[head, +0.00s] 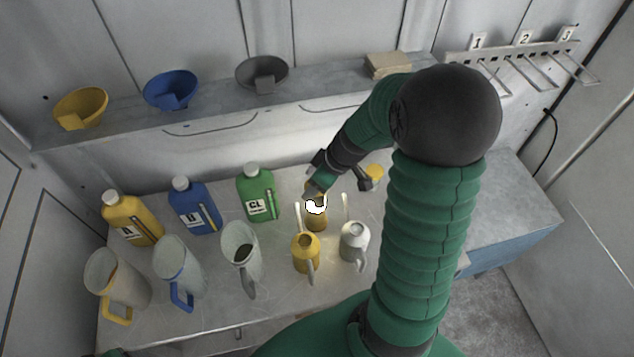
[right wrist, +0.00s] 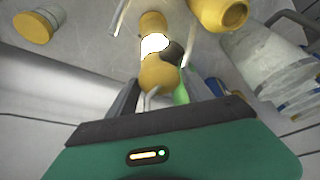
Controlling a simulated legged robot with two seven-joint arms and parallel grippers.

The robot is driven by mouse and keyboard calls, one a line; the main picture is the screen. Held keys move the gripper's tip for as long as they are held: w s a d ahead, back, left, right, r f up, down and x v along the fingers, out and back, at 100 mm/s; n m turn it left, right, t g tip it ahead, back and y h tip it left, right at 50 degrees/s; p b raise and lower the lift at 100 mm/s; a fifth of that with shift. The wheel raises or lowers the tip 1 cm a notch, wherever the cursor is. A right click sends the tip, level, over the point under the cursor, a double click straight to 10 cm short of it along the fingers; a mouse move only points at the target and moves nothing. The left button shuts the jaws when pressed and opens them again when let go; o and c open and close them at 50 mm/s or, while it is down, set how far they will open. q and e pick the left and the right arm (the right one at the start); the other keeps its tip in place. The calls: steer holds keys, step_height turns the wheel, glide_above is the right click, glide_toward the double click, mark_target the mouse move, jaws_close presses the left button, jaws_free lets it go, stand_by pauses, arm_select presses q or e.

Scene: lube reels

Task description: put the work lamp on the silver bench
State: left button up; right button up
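The work lamp (head: 316,222) is yellow with a glowing white band and looks upright over the silver bench (head: 215,318). I cannot tell whether its base touches the bench top. My right gripper (head: 318,183) is at the lamp's top end. In the right wrist view the lamp (right wrist: 158,74) has its grey hook between the two fingers of my right gripper (right wrist: 160,88). The fingers stand apart, with gaps beside the hook. My left gripper is out of view.
Yellow, blue and green bottles (head: 258,193) and several clear jugs (head: 240,250) stand left of the lamp. A yellow oil can (head: 305,252) and a silver one (head: 354,242) stand in front. A yellow-lidded jar (right wrist: 35,25) is close by. Funnels (head: 170,90) sit on the back shelf.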

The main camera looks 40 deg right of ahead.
steer(key=shift+o, duration=0.7)
steer(key=shift+w, duration=0.15)
steer(key=shift+r, duration=0.25)
steer(key=a+v, duration=0.1)
steer(key=v, duration=1)
steer(key=shift+s+d+r, duration=0.35)
steer(key=shift+d, duration=0.1)
